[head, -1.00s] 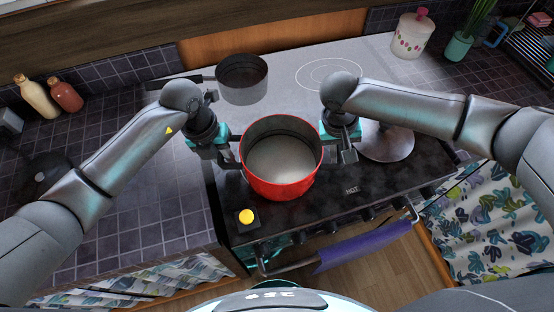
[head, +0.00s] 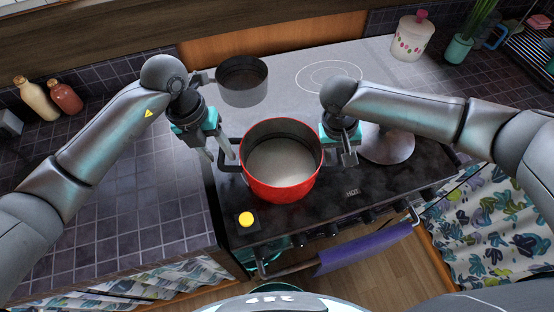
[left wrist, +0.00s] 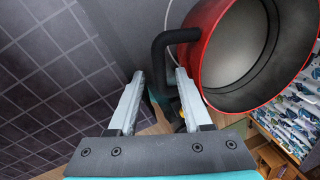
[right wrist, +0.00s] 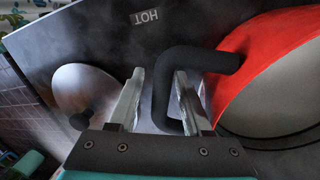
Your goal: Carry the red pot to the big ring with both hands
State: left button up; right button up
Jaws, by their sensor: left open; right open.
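The red pot (head: 283,190) stands upright on the dark front part of the stove, with a black handle on each side. My left gripper (head: 224,154) is open beside the pot's left side. In the left wrist view the left handle (left wrist: 157,55) reaches between its fingertips, with no grip on it. My right gripper (head: 348,158) is open at the pot's right side. In the right wrist view the right handle (right wrist: 161,90) lies between its fingers, not clamped. The big ring (head: 329,77) is a white outline on the grey back part of the stove top.
A grey pan (head: 242,90) stands at the back left of the stove. A round metal lid (head: 390,145) lies right of my right gripper.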

jog(key=shift+r, duration=0.3)
pick_arm(q)
notch_tip(320, 180, up, 6)
jog(key=a, duration=0.1)
jog(key=shift+a+r, duration=0.15)
jog(key=shift+r, duration=0.1)
pick_arm(e)
notch_tip(320, 180, up, 11)
jog(key=a, duration=0.2)
jog(key=shift+a+r, duration=0.15)
jog(key=shift+w, duration=0.1)
